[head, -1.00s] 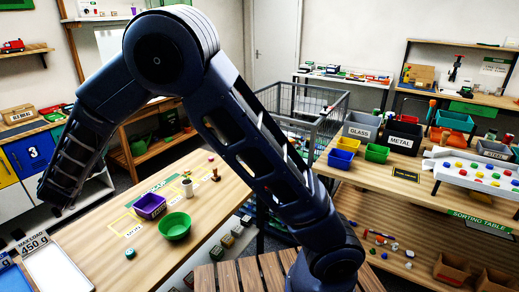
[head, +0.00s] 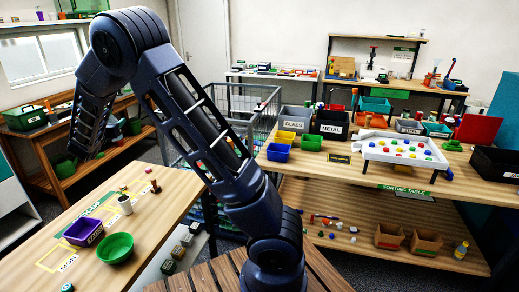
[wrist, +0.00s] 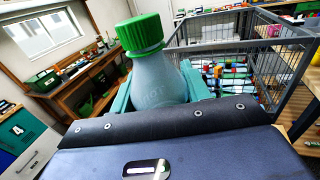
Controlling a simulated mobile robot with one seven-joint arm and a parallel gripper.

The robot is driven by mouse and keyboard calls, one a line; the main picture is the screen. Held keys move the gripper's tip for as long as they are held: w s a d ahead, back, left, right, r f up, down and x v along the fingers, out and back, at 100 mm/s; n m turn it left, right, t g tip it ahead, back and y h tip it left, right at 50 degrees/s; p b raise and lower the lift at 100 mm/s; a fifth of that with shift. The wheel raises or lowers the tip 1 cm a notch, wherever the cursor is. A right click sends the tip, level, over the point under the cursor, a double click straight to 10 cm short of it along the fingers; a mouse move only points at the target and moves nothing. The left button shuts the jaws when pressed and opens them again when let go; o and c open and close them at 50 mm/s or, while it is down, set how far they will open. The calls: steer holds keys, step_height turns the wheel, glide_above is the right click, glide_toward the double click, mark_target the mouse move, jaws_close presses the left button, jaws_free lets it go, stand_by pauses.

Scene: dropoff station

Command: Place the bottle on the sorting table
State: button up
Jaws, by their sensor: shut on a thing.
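The bottle (wrist: 158,80) is pale and translucent with a green ribbed cap, and fills the middle of the wrist view. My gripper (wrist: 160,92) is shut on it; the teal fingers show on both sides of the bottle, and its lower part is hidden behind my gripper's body. In the head view the bottle and my gripper cannot be seen; only my arm shows. The sorting table (head: 395,192) stands at the right in the head view, a wooden table with a green label on its front edge and a lower shelf. The bottle is apart from it.
On the sorting table are grey and black bins (head: 332,124), blue and yellow bins (head: 278,148) and a white tray (head: 405,150) of coloured caps. A wire cage (head: 215,130) stands left of it. A table with a purple bin (head: 83,232) and green bowl (head: 115,247) is nearer.

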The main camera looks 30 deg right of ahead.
steer(key=w+d+m+g+h, duration=0.1)
steer(key=w+d, duration=0.2)
steer(key=d, duration=0.4)
steer(key=w+d+m+h, duration=0.1)
steer(key=w+d+h, duration=0.15)
steer(key=d, duration=0.45)
steer(key=d+m+g+h, duration=0.4)
steer(key=d+m+g, duration=0.15)
steer(key=d, duration=3.85)
steer(key=s+d+m+g+h, duration=0.15)
steer(key=s+d, duration=0.25)
steer(key=d, duration=0.5)
steer(key=s+d+g, duration=0.2)
steer(key=s+d, duration=0.3)
steer(key=d, duration=0.3)
steer(key=s+d+m+g+h, duration=0.15)
steer(key=s+d, duration=0.25)
steer(key=d, duration=0.5)
steer(key=s+d+m+g, duration=0.2)
steer(key=s+d+g, duration=0.3)
steer(key=s+d, duration=1.25)
steer(key=f, duration=0.8)
steer(key=a+f, duration=0.1)
steer(key=f, duration=0.8)
steer(key=s+f, duration=0.1)
steer(key=f, duration=0.7)
steer(key=shift+a+f, duration=0.25)
steer(key=shift+f, duration=0.05)
steer(key=shift+f, duration=0.2)
steer(key=o, duration=0.9)
